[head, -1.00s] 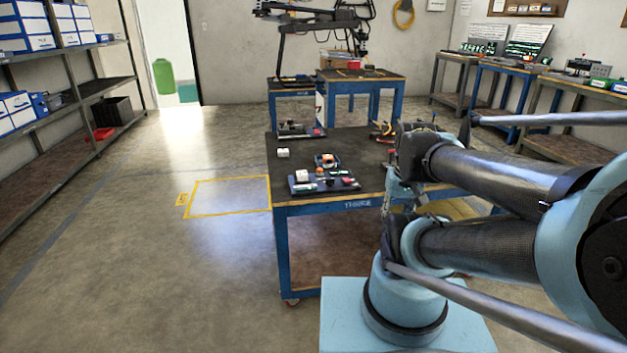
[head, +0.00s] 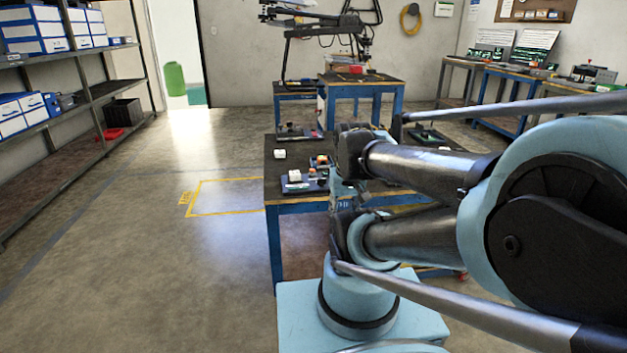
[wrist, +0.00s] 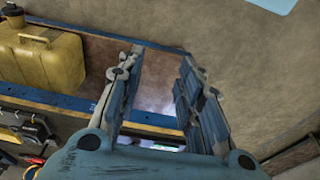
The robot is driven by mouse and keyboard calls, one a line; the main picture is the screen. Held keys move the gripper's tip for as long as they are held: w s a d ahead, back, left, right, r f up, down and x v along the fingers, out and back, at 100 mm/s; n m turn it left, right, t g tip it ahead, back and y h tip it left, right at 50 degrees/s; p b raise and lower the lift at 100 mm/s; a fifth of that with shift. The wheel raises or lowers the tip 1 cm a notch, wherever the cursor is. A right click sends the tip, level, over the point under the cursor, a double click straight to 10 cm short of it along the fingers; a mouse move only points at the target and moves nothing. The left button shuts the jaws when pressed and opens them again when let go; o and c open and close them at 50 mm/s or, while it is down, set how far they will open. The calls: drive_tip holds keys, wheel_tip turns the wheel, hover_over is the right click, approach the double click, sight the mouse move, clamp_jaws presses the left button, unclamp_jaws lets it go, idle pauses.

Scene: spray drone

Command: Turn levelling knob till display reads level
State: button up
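The levelling knob and its display cannot be made out in either view. The spray drone (head: 318,22) stands on its legs at the back of the room, small and far off in the head view. My gripper (wrist: 160,80) shows in the wrist view with its two fingers apart and nothing between them. Beyond the fingers are a table edge and the floor. In the head view my arm hides the gripper and much of the near table.
The near blue-legged table (head: 275,170) holds dark trays and small white boxes (head: 279,154). Shelving (head: 100,85) lines the left wall. Open floor with a yellow-marked square (head: 228,196) lies left of the table.

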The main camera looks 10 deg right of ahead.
drive_tip(key=o, duration=0.4)
drive_tip(key=shift+s+r, duration=0.1)
drive_tip(key=shift+a+r, duration=0.1)
drive_tip(key=shift+r, duration=0.65)
wheel_tip(320, 180, up, 9)
drive_tip(key=g, duration=0.2)
hover_over(322, 181)
drive_tip(key=f, duration=1.6)
drive_tip(key=shift+w+f, duration=0.3)
drive_tip(key=shift+w, duration=0.05)
drive_tip(key=shift+c, duration=0.6)
